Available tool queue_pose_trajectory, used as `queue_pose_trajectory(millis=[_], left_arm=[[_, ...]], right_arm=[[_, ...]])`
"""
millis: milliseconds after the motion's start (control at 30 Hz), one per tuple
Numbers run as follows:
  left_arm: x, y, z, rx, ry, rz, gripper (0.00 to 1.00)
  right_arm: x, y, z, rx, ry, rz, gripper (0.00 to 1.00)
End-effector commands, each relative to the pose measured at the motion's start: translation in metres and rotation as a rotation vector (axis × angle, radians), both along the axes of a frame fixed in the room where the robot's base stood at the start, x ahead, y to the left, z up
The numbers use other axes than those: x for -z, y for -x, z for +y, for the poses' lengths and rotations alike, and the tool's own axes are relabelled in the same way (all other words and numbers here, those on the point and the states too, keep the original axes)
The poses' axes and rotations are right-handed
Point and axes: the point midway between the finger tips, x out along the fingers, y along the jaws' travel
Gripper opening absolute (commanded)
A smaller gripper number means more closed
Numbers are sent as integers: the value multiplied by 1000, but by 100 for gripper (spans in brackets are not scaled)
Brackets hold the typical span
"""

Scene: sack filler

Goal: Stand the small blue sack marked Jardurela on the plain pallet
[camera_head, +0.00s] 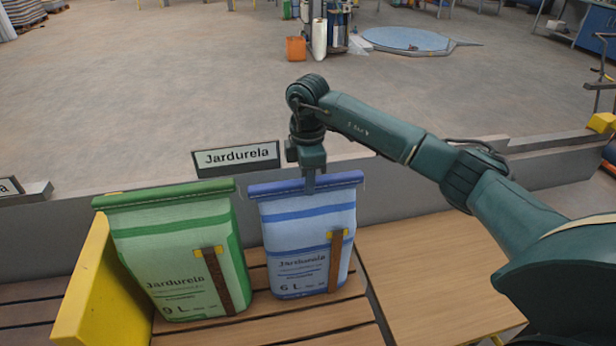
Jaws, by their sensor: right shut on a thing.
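The small blue sack (300,235) is marked Jardurela and 6 L. It is upright, with a darker blue folded top and a brown strip on its front. My right gripper (310,182) comes down from above and is shut on the middle of that top. The sack's base is over wooden slats (330,318); I cannot tell whether it rests on them or hangs just above. I cannot tell whether these slats are the plain pallet. My left gripper is not in view.
A larger green sack (170,255), marked Jardurela 9 L, stands close left of the blue one, beside a yellow panel (88,290). A grey rail with a Jardurela sign (236,157) runs behind. A bare wooden surface (430,270) lies to the right.

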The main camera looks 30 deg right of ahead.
Motion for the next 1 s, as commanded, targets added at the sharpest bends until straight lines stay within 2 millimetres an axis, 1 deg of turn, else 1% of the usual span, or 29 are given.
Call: queue_pose_trajectory(millis=[33, 67, 300, 367, 567, 667, 767, 867, 1000], left_arm=[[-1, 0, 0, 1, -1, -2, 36], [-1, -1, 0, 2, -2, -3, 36], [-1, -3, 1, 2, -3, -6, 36], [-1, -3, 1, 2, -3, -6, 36], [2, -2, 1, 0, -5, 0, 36], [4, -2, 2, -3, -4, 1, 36], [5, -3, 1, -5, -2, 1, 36], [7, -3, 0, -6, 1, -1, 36], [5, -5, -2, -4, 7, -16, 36]], right_arm=[[-2, -1, 0, 0, -2, -5, 0], [-2, -1, 0, 0, -2, -5, 22], [-1, 0, 0, 0, 0, -2, 41], [-1, 0, 0, 0, -1, -1, 45], [1, 1, 0, 0, 1, 3, 45], [-3, 0, 0, 0, 1, 1, 45], [-15, -1, 0, 1, 0, -2, 45], [-35, -1, 0, 0, -1, -5, 45], [-67, -1, 0, -1, -1, -5, 45]])
